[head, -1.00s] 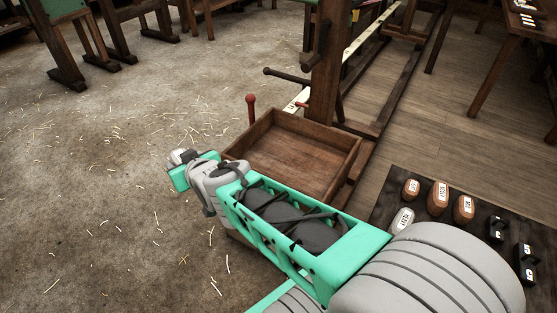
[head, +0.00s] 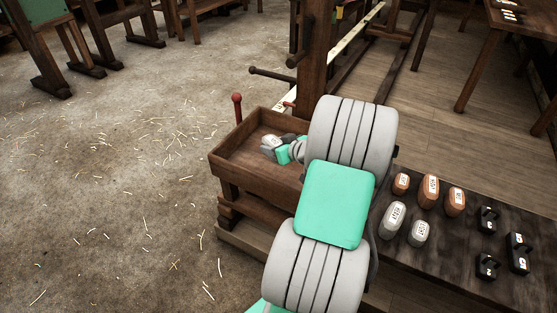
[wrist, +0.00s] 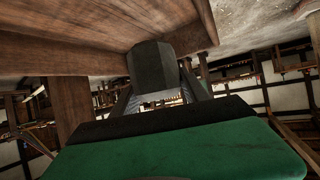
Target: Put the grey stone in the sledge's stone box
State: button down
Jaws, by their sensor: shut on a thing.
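The sledge's stone box (head: 222,170) is an open wooden tray left of centre in the head view; its wood also shows at the upper left of the wrist view (wrist: 60,50). My gripper (head: 277,148) is over or within the box opening, partly hidden by my arm. It is shut on a grey stone (head: 269,140), which bears a pale label. In the wrist view the stone (wrist: 152,65) is a dark grey block between the fingers, near the box's wood. I cannot tell whether the stone touches the box floor.
Two grey stones (head: 393,218), several brown stones (head: 430,190) and several black numbered weights (head: 518,254) stand on a dark board at the right. A wooden post (head: 322,60) and a red-knobbed peg (head: 237,106) rise by the box. Straw-strewn floor at the left is clear.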

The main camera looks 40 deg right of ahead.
jog(key=w+d+f+b, duration=0.1)
jog(key=w+d+f, duration=0.1)
jog(key=w+f, duration=0.1)
jog(key=w+d+f+b, duration=0.1)
jog(key=w+d+f, duration=0.1)
jog(key=w+f, duration=0.1)
jog(key=w+d+f+b, duration=0.1)
jog(key=w+d+f, duration=0.1)
jog(key=w, duration=0.3)
jog(key=shift+w+d+f+b, duration=0.2)
jog(key=shift+f+b, duration=0.1)
jog(key=shift+f, duration=0.2)
jog(key=shift+w+d+f+b, duration=0.15)
jog(key=shift+f+b, duration=0.2)
jog(key=shift+f, duration=0.55)
jog(key=shift+w+f+b, duration=0.1)
jog(key=shift+f+b, duration=0.2)
jog(key=shift+f, duration=0.55)
jog(key=shift+f, duration=0.2)
jog(key=c, duration=0.6)
grip_release()
